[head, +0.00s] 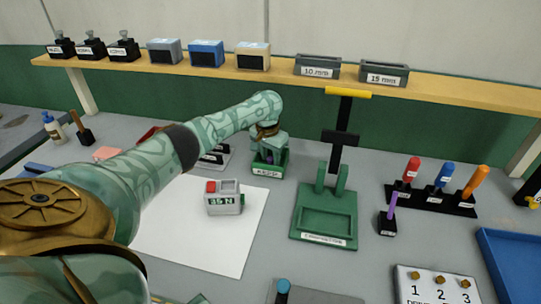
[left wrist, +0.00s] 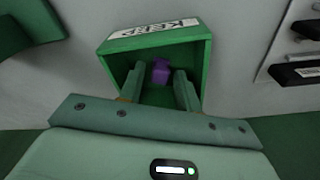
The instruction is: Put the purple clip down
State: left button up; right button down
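The purple clip (left wrist: 161,71) lies inside a small open green box (left wrist: 205,65) with a white label that seems to read KEEP. My left gripper (left wrist: 160,74) reaches down into the box, with one finger on each side of the clip. The fingers stand apart and a narrow gap seems to show between them and the clip. In the head view the green box (head: 267,171) stands under my left gripper (head: 270,157), left of the green press-like stand. The clip is hardly visible there. My right gripper is in neither view.
A grey device (head: 224,198) with a red button stands on a white sheet (head: 180,244) in front of the box. The green stand (head: 325,224) with a yellow-handled lever (head: 348,92) is to the right. A shelf (head: 285,77) with small bins runs along the back.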

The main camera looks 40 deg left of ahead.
pick_arm(q)
notch_tip(320, 180, up, 12)
jog(key=s+p, duration=0.1)
jog(key=p, duration=0.5)
jog(key=shift+s, duration=0.2)
jog(key=shift+d, duration=0.1)
